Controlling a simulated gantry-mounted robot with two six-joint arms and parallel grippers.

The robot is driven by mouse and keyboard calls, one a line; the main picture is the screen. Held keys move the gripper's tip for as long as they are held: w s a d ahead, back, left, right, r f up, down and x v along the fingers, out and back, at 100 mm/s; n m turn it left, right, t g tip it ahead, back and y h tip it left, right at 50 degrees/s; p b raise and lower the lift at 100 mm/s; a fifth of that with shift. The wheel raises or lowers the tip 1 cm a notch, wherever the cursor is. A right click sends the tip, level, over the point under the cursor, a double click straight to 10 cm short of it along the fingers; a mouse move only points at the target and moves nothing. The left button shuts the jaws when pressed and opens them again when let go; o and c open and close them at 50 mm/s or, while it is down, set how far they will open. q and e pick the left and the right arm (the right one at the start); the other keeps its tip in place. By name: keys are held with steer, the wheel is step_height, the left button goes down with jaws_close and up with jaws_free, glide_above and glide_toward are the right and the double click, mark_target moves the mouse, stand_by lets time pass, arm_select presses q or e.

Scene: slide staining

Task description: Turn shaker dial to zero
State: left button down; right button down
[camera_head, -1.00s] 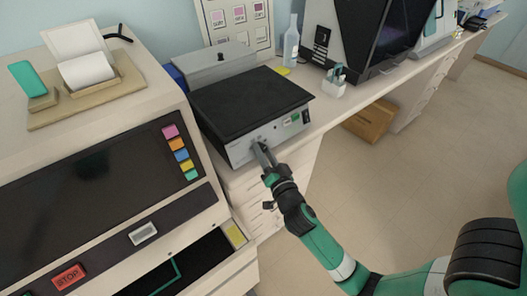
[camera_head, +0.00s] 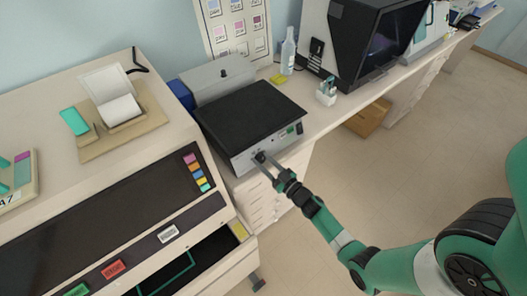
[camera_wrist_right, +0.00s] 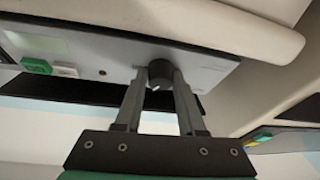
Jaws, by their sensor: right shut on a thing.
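The shaker (camera_head: 251,112) is a grey box with a flat black top, standing on the bench. Its front panel carries a dark round dial, which shows between my fingers in the right wrist view (camera_wrist_right: 160,74). A pale mark shows on the dial; the number it points at cannot be read. My right gripper (camera_head: 263,160) reaches the front panel from the lower right and is shut on the dial, one finger on each side, also in the right wrist view (camera_wrist_right: 160,84). In the head view the gripper hides most of the dial. My left gripper is not in view.
A green switch and a white one (camera_wrist_right: 65,70) sit on the shaker's panel. The stainer (camera_head: 110,200) with coloured buttons and an open drawer stands at left. A white bottle (camera_head: 288,52) and a small holder (camera_head: 327,92) stand behind.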

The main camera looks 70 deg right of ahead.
steer(key=n+y+p, duration=0.1)
steer(key=n, duration=0.1)
steer(key=n+y+p, duration=0.1)
steer(key=n, duration=0.1)
steer(key=n+y+p, duration=0.1)
steer(key=n, duration=0.1)
steer(key=shift+d+r, duration=0.2)
steer(key=shift+r, duration=0.1)
steer(key=n+y+p, duration=0.1)
steer(key=n, duration=0.2)
steer(key=n+g+y+p, duration=0.1)
steer(key=n+y+p, duration=0.1)
steer(key=n, duration=0.1)
steer(key=shift+r+n+p, duration=0.1)
steer(key=shift+n+p, duration=0.2)
steer(key=n+g+p, duration=0.1)
steer(key=n+p, duration=0.1)
steer(key=n+g+y+p, duration=0.1)
steer(key=n+p, duration=0.1)
steer(key=n, duration=0.1)
steer(key=shift+d+r+n, duration=0.1)
steer(key=shift+r+n, duration=0.1)
steer(key=shift+n, duration=0.1)
steer(key=n+g+p, duration=0.1)
steer(key=n+p, duration=0.1)
steer(key=shift+n+g, duration=0.3)
steer(key=shift+g, duration=0.1)
steer(key=shift+f+n+g+p, duration=0.15)
steer(key=shift+n+g+p, duration=0.15)
steer(key=shift+n+p, duration=0.3)
